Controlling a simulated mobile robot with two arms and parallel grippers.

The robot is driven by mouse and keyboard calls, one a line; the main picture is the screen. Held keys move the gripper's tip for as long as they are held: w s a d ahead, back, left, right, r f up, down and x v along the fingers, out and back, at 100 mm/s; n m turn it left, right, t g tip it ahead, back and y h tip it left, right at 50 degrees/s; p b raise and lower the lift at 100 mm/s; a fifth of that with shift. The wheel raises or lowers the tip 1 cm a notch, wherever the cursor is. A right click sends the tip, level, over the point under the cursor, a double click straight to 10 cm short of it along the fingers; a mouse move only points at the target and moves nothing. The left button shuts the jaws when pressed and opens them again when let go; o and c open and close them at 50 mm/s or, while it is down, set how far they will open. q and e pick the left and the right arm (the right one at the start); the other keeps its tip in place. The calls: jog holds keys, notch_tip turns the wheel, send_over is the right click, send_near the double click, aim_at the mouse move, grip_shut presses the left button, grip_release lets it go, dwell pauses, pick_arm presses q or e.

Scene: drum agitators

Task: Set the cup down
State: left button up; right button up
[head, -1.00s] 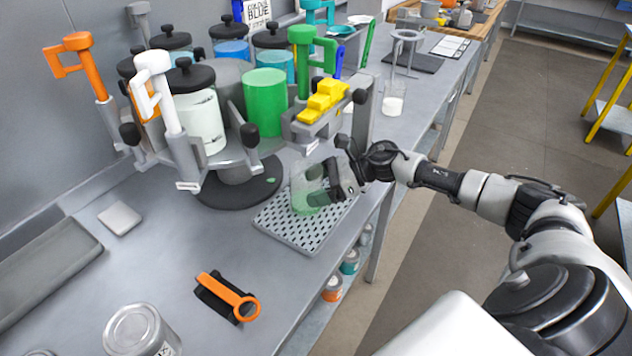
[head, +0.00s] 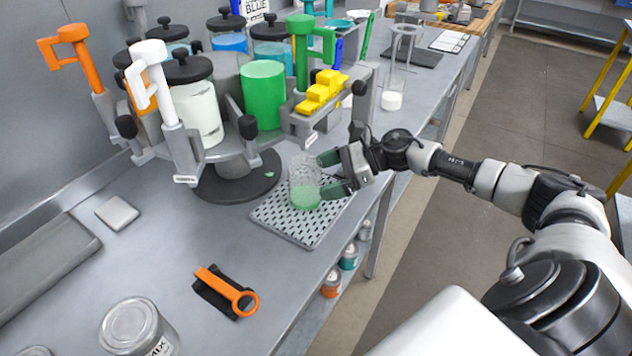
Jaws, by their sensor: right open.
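A clear cup (head: 304,184) with green liquid in its bottom stands upright on the perforated grey drip tray (head: 284,228). My right gripper (head: 334,173) is open, with its dark fingertips at the cup's right side. Whether the fingers touch the cup is hard to tell. My left gripper is not in view.
The drum agitator with a green canister (head: 264,95), a white canister (head: 197,113) and several pump handles stands behind the tray. A yellow stepped part (head: 322,92) sits above it. An orange opener (head: 228,291) and a metal can (head: 137,329) are in front. The counter between is clear.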

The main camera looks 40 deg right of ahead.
jog(key=b+v, duration=0.2)
jog(key=v, duration=0.6)
jog(key=shift+s+d, duration=0.15)
jog(key=shift+d, duration=0.15)
jog(key=shift+d+r, duration=0.1)
jog(key=shift+r, duration=0.05)
